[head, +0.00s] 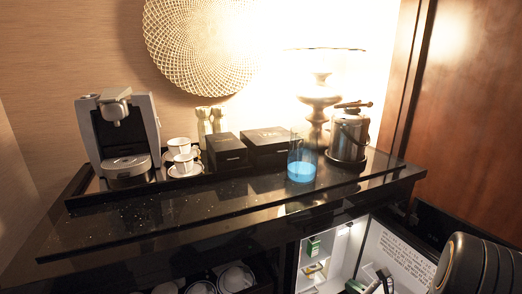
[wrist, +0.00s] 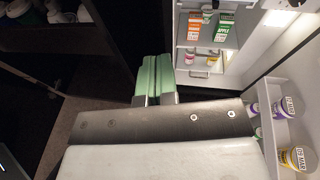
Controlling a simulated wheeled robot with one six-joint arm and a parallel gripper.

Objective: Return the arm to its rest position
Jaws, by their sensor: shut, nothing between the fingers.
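My gripper (wrist: 153,80) shows in the wrist view with its two green fingers side by side, shut and empty. It points toward the open minibar fridge (wrist: 207,62), whose lit inside lies beyond and to the right of the fingertips. In the head view my gripper is small and partly cut off at the lower edge, in front of the fridge opening. A dark rounded link of my arm fills the lower right corner there.
The fridge door (head: 395,255) stands open at right, with containers on its shelf (wrist: 262,110). Cartons (wrist: 222,30) stand inside the fridge. The black counter (head: 230,210) above holds a coffee machine (head: 122,135), cups (head: 182,160), black boxes (head: 268,147), a blue-filled glass (head: 302,170) and an ice bucket (head: 349,135).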

